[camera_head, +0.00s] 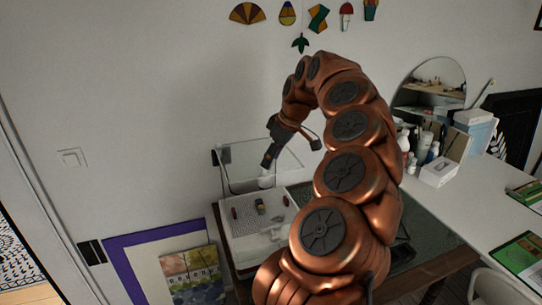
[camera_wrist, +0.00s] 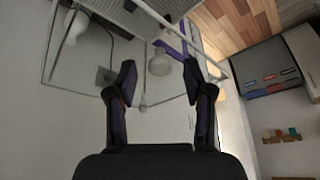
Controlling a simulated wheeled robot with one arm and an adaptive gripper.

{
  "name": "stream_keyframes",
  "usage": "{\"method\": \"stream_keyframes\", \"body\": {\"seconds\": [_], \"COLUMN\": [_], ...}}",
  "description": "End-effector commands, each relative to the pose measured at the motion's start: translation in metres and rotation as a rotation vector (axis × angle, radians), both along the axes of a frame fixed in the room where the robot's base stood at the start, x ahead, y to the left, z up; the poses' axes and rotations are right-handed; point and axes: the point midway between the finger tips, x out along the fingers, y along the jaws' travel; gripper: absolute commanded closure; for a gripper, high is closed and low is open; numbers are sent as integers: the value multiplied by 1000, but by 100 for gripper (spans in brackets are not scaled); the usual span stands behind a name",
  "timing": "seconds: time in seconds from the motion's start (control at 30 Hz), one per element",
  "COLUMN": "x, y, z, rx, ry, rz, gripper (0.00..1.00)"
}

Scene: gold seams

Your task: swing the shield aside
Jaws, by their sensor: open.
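The shield (camera_head: 235,166) is a clear panel with a thin pale frame, standing upright at the back of the white work tray (camera_head: 240,252). In the wrist view a clear framed panel (camera_wrist: 75,82) spans the left and middle, seen at a slant. My gripper (camera_head: 266,164) is at the shield, pointing down, with its tips near a pale cylindrical thing. The wrist view shows the two fingers of my gripper (camera_wrist: 160,82) apart with nothing clearly held between them. A pale rounded thing (camera_wrist: 158,64) shows beyond the fingertips. I cannot tell whether the fingers touch the shield.
Small red and yellow pieces (camera_head: 260,206) lie in the tray. A purple-framed picture (camera_head: 160,237) leans at the left. Bottles (camera_head: 404,138), a white box (camera_head: 438,172) and a round mirror (camera_head: 432,82) stand on the right counter. The wall behind is close.

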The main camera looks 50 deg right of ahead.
Motion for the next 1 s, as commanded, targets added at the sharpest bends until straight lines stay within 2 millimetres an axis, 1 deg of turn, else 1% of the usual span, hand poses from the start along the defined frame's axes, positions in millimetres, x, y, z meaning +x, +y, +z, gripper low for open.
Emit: {"method": "stream_keyframes", "body": {"seconds": [0.13, 0.4, 0.9, 1.0], "x": [1, 1, 2, 2], "y": [1, 1, 1, 1], "z": [-3, -4, -4, -4], "rx": [1, 0, 1, 1], "ry": [0, 0, 0, 0], "rz": [0, 0, 1, 1], "gripper": [48, 48, 100, 100]}}
